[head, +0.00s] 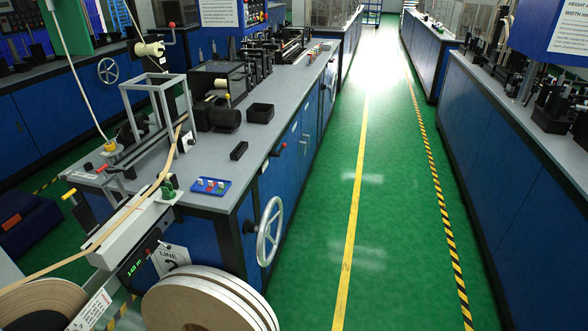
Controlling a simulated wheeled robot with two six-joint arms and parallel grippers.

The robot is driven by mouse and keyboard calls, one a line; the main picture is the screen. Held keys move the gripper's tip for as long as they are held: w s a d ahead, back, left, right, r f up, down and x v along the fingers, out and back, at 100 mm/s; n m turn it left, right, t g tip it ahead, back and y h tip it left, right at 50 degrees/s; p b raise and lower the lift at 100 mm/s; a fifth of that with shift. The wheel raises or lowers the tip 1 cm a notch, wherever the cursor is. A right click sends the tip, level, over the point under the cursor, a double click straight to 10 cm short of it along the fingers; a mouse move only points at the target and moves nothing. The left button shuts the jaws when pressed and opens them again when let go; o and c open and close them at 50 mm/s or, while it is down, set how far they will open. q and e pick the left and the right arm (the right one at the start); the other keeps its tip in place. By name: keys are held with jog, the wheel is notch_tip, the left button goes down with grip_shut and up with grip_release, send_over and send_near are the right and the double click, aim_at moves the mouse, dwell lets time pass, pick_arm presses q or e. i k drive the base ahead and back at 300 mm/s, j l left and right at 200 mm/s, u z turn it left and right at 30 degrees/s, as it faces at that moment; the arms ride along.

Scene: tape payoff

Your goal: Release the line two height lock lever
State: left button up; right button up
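A white handwheel (270,231) is on that bench's blue side. A yellow-tipped lever (69,194) is at the near left end of the line. No label shows which of these levers is the height lock, and I cannot tell whether either is locked. Neither of my grippers is in view.
Large tape rolls (208,303) stand at the near end. A wooden-coloured tape (131,208) runs up to the bench. A blue tray (210,186) and black bins (260,113) lie on the grey top. The green aisle (385,220) is clear, with another bench (510,150) on the right.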

aim_at(281, 150)
jog(key=i+j, duration=0.15)
jog(key=i, duration=0.6)
jog(key=i+l, duration=0.1)
jog(key=l, duration=0.35)
jog(key=i+l, duration=0.1)
jog(key=l, duration=0.4)
jog(key=i+l+u, duration=0.1)
jog(key=l, duration=0.35)
jog(key=i+l, duration=0.2)
jog(key=i, duration=0.2)
jog(key=i+l+u, duration=0.1)
jog(key=i, duration=0.3)
jog(key=i+l, duration=0.35)
jog(key=i+j+u, duration=0.1)
jog(key=i, duration=0.45)
